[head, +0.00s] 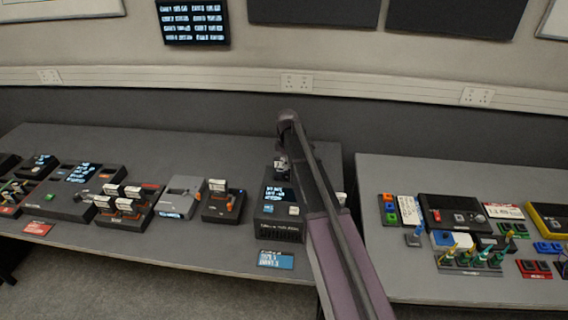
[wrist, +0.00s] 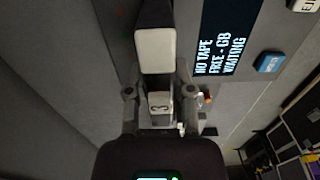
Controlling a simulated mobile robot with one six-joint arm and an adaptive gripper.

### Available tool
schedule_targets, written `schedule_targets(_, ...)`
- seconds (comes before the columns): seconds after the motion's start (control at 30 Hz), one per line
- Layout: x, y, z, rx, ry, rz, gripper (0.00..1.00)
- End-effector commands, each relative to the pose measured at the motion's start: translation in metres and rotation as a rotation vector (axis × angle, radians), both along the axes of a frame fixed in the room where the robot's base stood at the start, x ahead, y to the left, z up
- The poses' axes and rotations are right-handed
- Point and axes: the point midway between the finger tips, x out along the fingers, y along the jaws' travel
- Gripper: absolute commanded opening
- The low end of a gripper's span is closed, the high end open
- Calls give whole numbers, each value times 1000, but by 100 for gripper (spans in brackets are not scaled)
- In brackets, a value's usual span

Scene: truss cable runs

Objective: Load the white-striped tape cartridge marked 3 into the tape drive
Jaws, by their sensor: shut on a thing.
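The tape drive (head: 282,225) is a dark box with a lit screen near the right end of the left bench. In the wrist view its screen (wrist: 228,35) reads "NO TAPE" and "WAITING", with a blue button beside it. My gripper (wrist: 160,98) is shut on a dark cartridge (wrist: 155,50) with a broad white face; a small label between the fingers has a mark too small to read surely. In the head view my gripper (head: 281,163) is at the drive's back edge, partly hidden by my arm. Whether the cartridge touches the drive's slot, I cannot tell.
Left of the drive stand a small dark unit (head: 224,206) with a white-labelled piece, a grey box (head: 180,197) and a rack (head: 127,215) of several cartridges. A blue card (head: 275,260) lies in front of the drive. A second bench (head: 400,270) on the right is crowded.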

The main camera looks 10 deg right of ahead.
Motion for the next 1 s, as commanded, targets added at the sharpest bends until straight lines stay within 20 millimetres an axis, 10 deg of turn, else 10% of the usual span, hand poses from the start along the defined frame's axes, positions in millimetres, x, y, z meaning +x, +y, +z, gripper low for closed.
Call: schedule_targets(1.0,0,1,-9,0,0,1,0)
